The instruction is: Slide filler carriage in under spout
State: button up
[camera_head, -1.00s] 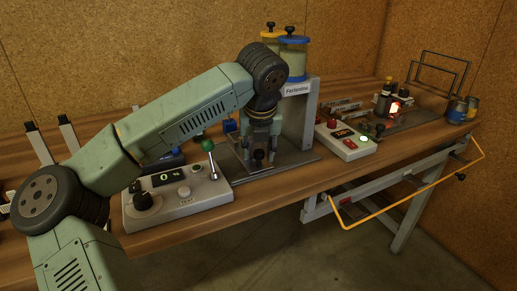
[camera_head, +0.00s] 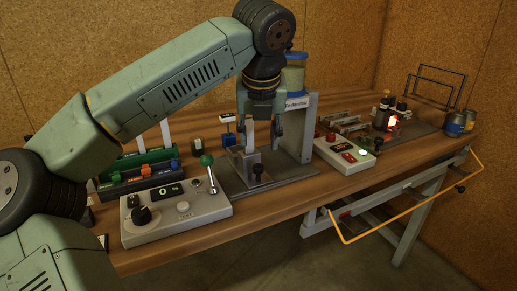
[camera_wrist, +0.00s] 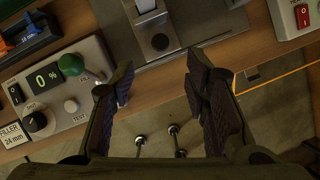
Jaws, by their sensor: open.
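The filler (camera_head: 300,128) is a grey upright with a blue-lidded hopper (camera_head: 293,62) on a dark base plate. The carriage looks like a small grey block (camera_head: 251,158) low on this plate, with a black knob (camera_head: 258,172) at its front. In the wrist view the knob (camera_wrist: 160,41) shows beyond and between my fingertips. My gripper (camera_head: 263,140) is open and empty, pointing down above the carriage area. Its spread fingers (camera_wrist: 160,85) fill the middle of the wrist view. The spout is hidden behind my gripper and wrist, so I cannot tell how the carriage lines up with it.
A control box (camera_head: 178,215) with a display, a dial and a green-topped lever (camera_head: 207,160) stands left of the base plate. Coloured fixtures (camera_head: 140,170) lie at left. The bench's front edge (camera_head: 270,205) is close.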

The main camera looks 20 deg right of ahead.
jog(key=shift+s+a+r, duration=0.15)
jog(key=shift+s+r, duration=0.1)
jog(key=shift+r, duration=0.4)
